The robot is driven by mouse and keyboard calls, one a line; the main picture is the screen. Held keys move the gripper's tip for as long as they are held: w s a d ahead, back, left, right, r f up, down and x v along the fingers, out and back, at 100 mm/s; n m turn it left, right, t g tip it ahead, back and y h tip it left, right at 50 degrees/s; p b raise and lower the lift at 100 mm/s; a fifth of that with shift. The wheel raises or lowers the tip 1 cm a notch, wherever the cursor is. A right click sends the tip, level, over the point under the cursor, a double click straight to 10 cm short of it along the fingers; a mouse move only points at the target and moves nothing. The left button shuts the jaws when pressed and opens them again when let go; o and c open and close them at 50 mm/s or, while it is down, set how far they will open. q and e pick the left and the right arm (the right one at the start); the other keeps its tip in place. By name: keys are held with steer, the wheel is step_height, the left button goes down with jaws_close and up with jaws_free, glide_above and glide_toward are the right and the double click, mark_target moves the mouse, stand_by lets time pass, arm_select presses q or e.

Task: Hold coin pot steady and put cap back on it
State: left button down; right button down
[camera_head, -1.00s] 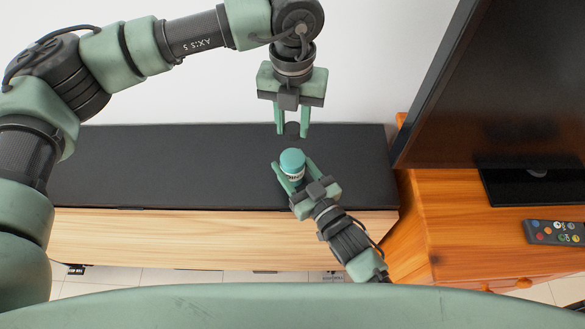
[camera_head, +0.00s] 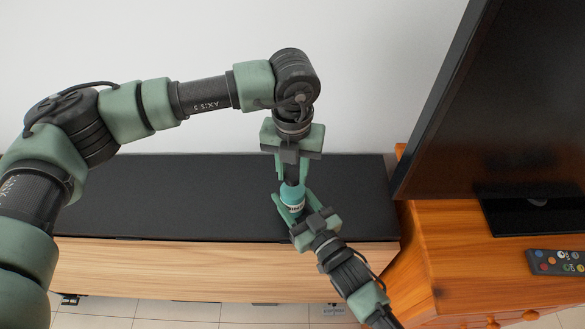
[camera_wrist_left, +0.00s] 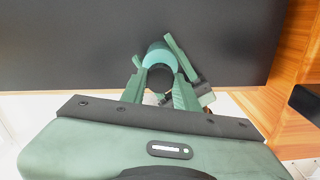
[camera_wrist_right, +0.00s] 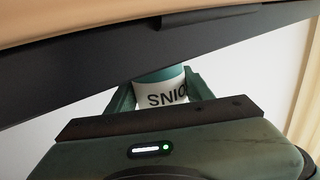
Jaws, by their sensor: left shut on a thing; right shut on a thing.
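The coin pot (camera_head: 291,201) is small, with a teal upper part and a white band with dark lettering. It is over the black cabinet top, and its band shows in the right wrist view (camera_wrist_right: 166,94). My right gripper (camera_head: 291,197) is shut around the pot from the front right. My left gripper (camera_head: 291,180) is shut on the dark cap (camera_wrist_left: 160,79), close against the pot's teal end. I cannot tell whether cap and pot touch. The left fingers hide part of the cap in the head view.
A long black-topped cabinet (camera_head: 150,195) stands against the white wall, its top otherwise clear. An orange wooden cabinet (camera_head: 450,260) to the right holds a large dark screen (camera_head: 480,110) and a remote control (camera_head: 557,262).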

mark_target(293, 198)
arm_select(q)
steer(key=shift+f, duration=0.1)
steer(key=shift+f, duration=0.75)
steer(key=shift+f, duration=0.6)
